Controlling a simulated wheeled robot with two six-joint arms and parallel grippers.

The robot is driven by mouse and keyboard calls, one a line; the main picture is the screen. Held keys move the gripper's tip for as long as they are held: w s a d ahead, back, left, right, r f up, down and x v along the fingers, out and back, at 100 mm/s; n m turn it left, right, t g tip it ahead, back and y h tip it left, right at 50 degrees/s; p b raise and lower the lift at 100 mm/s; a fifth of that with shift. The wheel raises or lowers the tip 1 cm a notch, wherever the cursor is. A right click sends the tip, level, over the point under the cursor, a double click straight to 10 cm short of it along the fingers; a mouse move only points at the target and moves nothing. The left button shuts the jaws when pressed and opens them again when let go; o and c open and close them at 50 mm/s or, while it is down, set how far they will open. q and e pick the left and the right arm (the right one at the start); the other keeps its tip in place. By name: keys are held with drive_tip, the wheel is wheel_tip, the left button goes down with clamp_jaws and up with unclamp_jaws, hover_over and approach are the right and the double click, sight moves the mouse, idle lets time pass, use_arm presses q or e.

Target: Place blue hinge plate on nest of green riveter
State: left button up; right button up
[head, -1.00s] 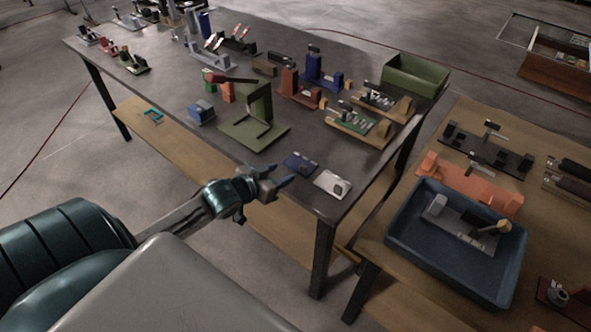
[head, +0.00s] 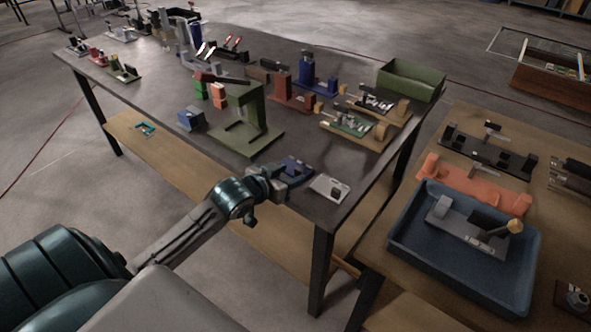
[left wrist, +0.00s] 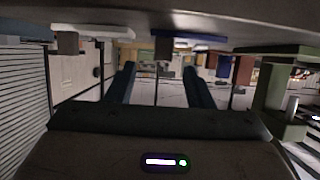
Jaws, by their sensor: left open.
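The blue hinge plate (head: 294,164) lies flat near the front edge of the dark table, partly hidden by my left gripper. My left gripper (head: 291,178) is open at that edge, its fingertips reaching toward the plate; I cannot tell whether they touch it. In the left wrist view, which looks upside down, the open fingers (left wrist: 160,76) show with nothing clearly held, and the blue plate (left wrist: 187,37) is ahead of them. The green riveter (head: 252,112) stands left of and behind the plate on a flat green base; its nest is too small to make out. My right gripper is not visible.
A pale plate (head: 330,188) lies right of the blue plate. A small blue block (head: 191,119) is left of the riveter. Other fixtures and a green bin (head: 411,82) stand farther back. A second table at right carries a blue tray (head: 400,247).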

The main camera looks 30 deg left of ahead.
sight(297, 171)
use_arm(q)
drive_tip(key=x, duration=0.2)
drive_tip(key=p+x, duration=0.1)
drive_tip(key=x, duration=0.2)
drive_tip(key=shift+w+a+f, duration=0.1)
drive_tip(key=shift+a, duration=0.1)
drive_tip(key=shift+c, duration=0.5)
clamp_jaws()
